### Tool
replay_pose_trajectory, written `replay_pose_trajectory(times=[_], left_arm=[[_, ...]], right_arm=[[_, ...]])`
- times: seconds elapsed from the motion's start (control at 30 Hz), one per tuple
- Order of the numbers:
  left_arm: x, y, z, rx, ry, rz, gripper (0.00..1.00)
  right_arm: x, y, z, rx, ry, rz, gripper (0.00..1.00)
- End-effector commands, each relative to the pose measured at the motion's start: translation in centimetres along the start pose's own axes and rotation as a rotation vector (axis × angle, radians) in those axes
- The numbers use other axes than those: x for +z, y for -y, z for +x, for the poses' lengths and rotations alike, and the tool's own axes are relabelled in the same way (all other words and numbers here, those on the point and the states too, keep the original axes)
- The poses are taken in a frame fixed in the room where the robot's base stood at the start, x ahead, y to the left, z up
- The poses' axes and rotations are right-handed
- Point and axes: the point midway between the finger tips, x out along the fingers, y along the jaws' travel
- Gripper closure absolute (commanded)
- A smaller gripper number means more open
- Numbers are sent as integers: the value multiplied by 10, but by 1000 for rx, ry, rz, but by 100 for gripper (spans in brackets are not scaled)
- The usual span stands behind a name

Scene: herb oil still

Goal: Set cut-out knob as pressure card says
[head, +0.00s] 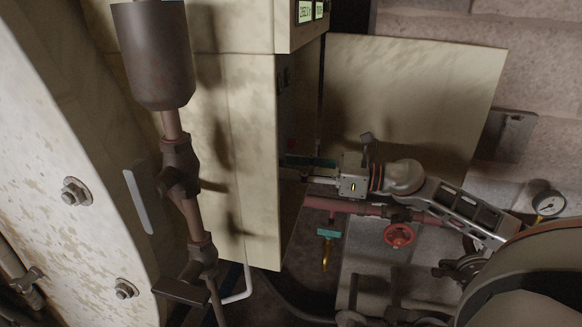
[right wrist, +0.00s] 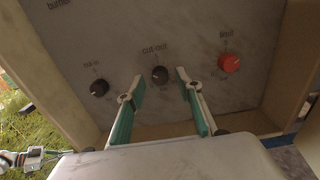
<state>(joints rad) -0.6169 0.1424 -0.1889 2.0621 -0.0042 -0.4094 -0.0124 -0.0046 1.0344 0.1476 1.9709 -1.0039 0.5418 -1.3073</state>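In the right wrist view the black cut-out knob (right wrist: 160,75) is on a grey panel, with a white mark near its top. My right gripper (right wrist: 161,84) is open, with its teal-padded fingers on either side of this knob in the picture. I see gaps on both sides; how far the fingertips are from the panel is unclear. In the head view my right gripper (head: 296,169) reaches into the cabinet's side opening, and the knobs are hidden there. I cannot make out a pressure card.
A black knob (right wrist: 98,88), apparently labelled cut-in, is left of the cut-out knob. A red limit knob (right wrist: 229,63) is to its right. The cabinet door (head: 410,105) stands open behind my right arm. A red handwheel (head: 399,235) and pipes lie below.

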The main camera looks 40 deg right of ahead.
Motion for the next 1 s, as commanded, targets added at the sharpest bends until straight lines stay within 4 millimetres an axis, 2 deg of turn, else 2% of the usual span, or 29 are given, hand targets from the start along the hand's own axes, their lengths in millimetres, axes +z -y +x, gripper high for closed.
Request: replay_pose_trajectory(times=[0.43,0.47,0.57,0.6,1.0], left_arm=[[0,0,0,1,0,0,100],[0,0,0,1,0,0,100],[0,0,0,1,-1,0,100],[0,0,0,1,-1,0,100],[-6,1,0,-1,-6,0,100]], right_arm=[[0,0,7,-1,0,1,65],[0,0,7,-1,0,1,70],[0,0,7,-1,0,1,96],[0,0,7,-1,0,1,100],[2,0,7,-1,2,47,100]])
